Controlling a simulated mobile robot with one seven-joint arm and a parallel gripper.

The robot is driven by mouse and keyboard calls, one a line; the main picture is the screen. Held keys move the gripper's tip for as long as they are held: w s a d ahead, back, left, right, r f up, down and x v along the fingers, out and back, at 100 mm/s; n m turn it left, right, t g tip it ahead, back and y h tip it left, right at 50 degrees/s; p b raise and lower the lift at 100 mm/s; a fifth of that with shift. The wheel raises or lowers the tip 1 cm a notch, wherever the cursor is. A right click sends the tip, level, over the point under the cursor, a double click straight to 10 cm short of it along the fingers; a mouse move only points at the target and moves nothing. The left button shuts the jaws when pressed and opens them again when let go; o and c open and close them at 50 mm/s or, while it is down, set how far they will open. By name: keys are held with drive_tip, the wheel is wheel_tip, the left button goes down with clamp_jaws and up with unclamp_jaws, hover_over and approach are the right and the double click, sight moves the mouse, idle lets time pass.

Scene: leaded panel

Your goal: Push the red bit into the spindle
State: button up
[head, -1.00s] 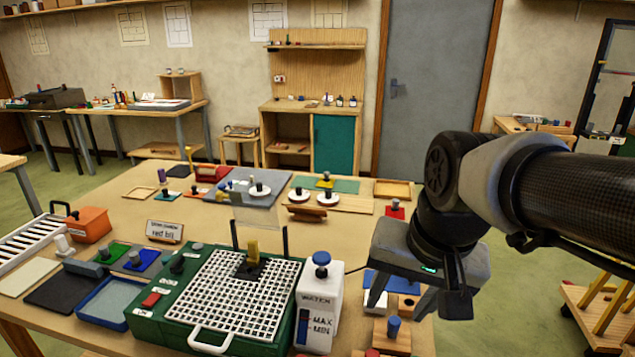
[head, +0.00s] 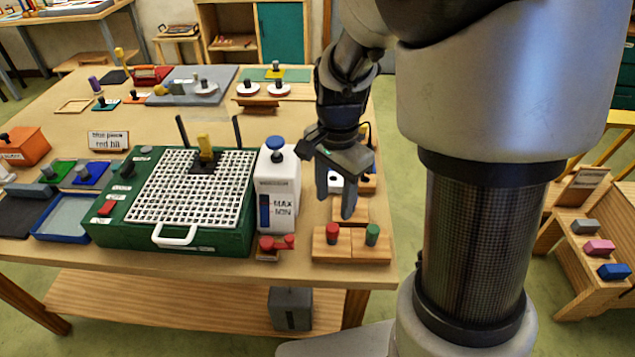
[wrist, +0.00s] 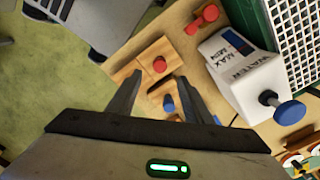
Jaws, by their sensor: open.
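The red bit (head: 333,231), a red-topped peg, stands in a wooden block (head: 346,247) at the table's front right. It also shows in the wrist view (wrist: 160,64), just beyond the fingertips. My gripper (head: 335,203) is open and empty, pointing down above the blocks behind the red bit. In the wrist view a blue-topped peg (wrist: 168,104) shows between the fingers (wrist: 160,80). The green machine (head: 180,238) has a white grid top with a yellow piece (head: 205,148) on a black plate. I cannot make out the spindle itself.
A white water bottle (head: 279,190) with a blue cap stands between the machine and my gripper. A green-topped peg (head: 372,233) is right of the red bit. A red double-knobbed piece (head: 277,244) lies left of it. A label card (head: 108,141) stands behind the machine.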

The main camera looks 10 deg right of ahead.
sight(333, 227)
wheel_tip(333, 227, down, 10)
drive_tip(key=shift+f+b, duration=0.1)
drive_tip(key=shift+b, duration=0.5)
clamp_jaws()
drive_tip(key=shift+r+p, duration=0.9)
drive_tip(key=shift+r, duration=0.05)
idle(0.9)
drive_tip(key=shift+r+p, duration=0.7)
drive_tip(key=shift+r, duration=0.05)
